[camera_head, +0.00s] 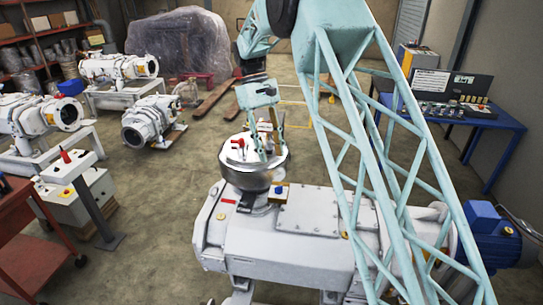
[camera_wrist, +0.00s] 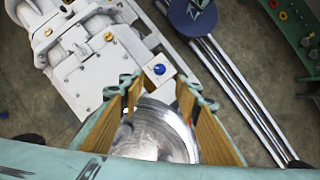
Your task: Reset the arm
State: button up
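The white screw vacuum pump (camera_head: 290,250) lies across the foreground in the head view. On its left end sits a round silver vessel (camera_head: 250,179) with a white top and red fittings. My gripper (camera_head: 271,158) points down at this top, its fingertips at or just above it; contact cannot be told. In the wrist view my gripper (camera_wrist: 157,88) has its two wood-coloured pads spread apart. Shiny round metal (camera_wrist: 155,130) shows between them, and no grasped object can be made out. My teal lattice arm crosses the right half of the head view.
A blue workbench (camera_head: 500,118) with a control panel stands at the right. Several white pumps (camera_head: 118,67) stand at the left, near a red cart (camera_head: 32,262). A wrapped bulk (camera_head: 178,42) is at the back. Open floor (camera_head: 185,190) lies left of the pump.

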dwell(0.4)
jog(key=s+d+r+m+t+y+b, duration=0.1)
jog(key=s+d+r+b, duration=0.2)
jog(key=s+d+r, duration=0.4)
jog(key=s+d+r+m+t+b, duration=0.1)
jog(key=s+d+r+t+b, duration=0.2)
jog(key=s, duration=0.6)
jog(key=s+d+r+m+y+b, duration=0.1)
jog(key=s+d+r+m+b, duration=0.1)
jog(key=s+d+r+b, duration=0.4)
jog(key=s+d+f+m+t+b, duration=0.1)
jog(key=s+d+f+b, duration=0.1)
jog(key=s, duration=0.8)
jog(key=s+d+f+m+t+b, duration=0.1)
jog(key=s+d+f+b, duration=0.1)
jog(key=s+d+f, duration=0.2)
jog(key=s+d+f+m+t+b, duration=0.1)
jog(key=s+f, duration=0.6)
jog(key=s, duration=1.1)
jog(key=shift+d+f+t+y+b, duration=0.4)
jog(key=shift+d+b, duration=0.25)
jog(key=shift+d, duration=0.4)
